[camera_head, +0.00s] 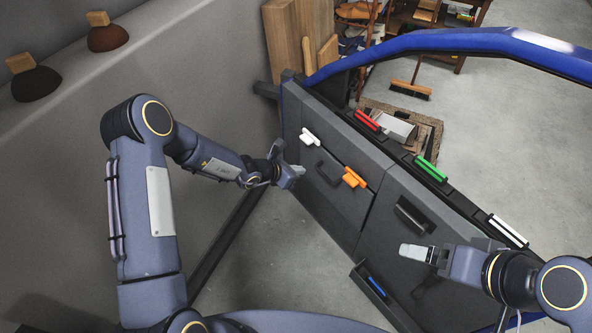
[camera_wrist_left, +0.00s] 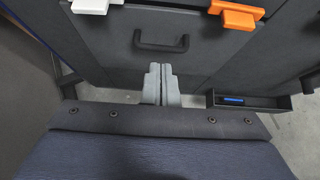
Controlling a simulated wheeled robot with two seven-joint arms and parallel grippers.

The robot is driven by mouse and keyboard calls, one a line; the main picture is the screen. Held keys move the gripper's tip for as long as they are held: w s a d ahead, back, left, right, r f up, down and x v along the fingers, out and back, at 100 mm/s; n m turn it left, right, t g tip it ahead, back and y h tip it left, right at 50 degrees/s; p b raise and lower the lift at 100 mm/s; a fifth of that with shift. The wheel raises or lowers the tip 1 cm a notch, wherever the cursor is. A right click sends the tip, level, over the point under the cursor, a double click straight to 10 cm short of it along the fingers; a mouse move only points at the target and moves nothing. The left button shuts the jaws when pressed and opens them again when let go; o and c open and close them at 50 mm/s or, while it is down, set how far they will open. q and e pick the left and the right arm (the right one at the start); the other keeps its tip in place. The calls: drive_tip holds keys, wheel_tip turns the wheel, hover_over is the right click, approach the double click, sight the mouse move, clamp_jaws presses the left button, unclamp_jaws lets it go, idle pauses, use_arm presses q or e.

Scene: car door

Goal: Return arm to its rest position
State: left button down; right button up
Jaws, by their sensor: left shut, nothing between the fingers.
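My left gripper (camera_head: 291,176) is at the left end of the dark car door panel (camera_head: 343,215), in front of it and apart from the white clip. In the left wrist view its two grey fingers (camera_wrist_left: 161,85) are together with nothing between them, below a dark pull handle (camera_wrist_left: 161,42). My right gripper (camera_head: 418,253) is at the lower right, in front of the door's right part. Its finger shows from the side, and I cannot tell whether it is open or shut.
A white clip (camera_head: 309,137) and an orange clip (camera_head: 354,178) sit on the door. Red (camera_head: 367,121), green (camera_head: 431,169) and white (camera_head: 508,231) pieces lie along its top ledge. A low tray holds a blue item (camera_head: 376,287). Bare floor (camera_head: 275,245) lies between my left arm and the door.

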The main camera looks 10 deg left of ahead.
use_arm(q)
drive_tip(key=s+a+r+m+h, duration=0.1)
drive_tip(key=s+r+m, duration=0.25)
drive_tip(key=r, duration=0.45)
drive_tip(key=s+a+r+m+h, duration=0.1)
drive_tip(key=s+r+m, duration=0.3)
drive_tip(key=r, duration=0.5)
drive_tip(key=s+a+r+m+h, duration=0.1)
drive_tip(key=s+a+r+m, duration=0.15)
drive_tip(key=r+m, duration=0.4)
drive_tip(key=s+a+r+m+g+y, duration=0.1)
drive_tip(key=s+r+m, duration=0.2)
drive_tip(key=s, duration=0.3)
drive_tip(key=s+a+r+m+g+y, duration=0.1)
drive_tip(key=s+r+m, duration=0.2)
drive_tip(key=s, duration=0.4)
drive_tip(key=s+a+f+m+y, duration=0.3)
drive_tip(key=s+a, duration=0.4)
drive_tip(key=s, duration=0.5)
drive_tip(key=shift+s+m+y+p, duration=0.45)
drive_tip(key=shift+m+y, duration=0.45)
drive_tip(key=shift+m, duration=0.3)
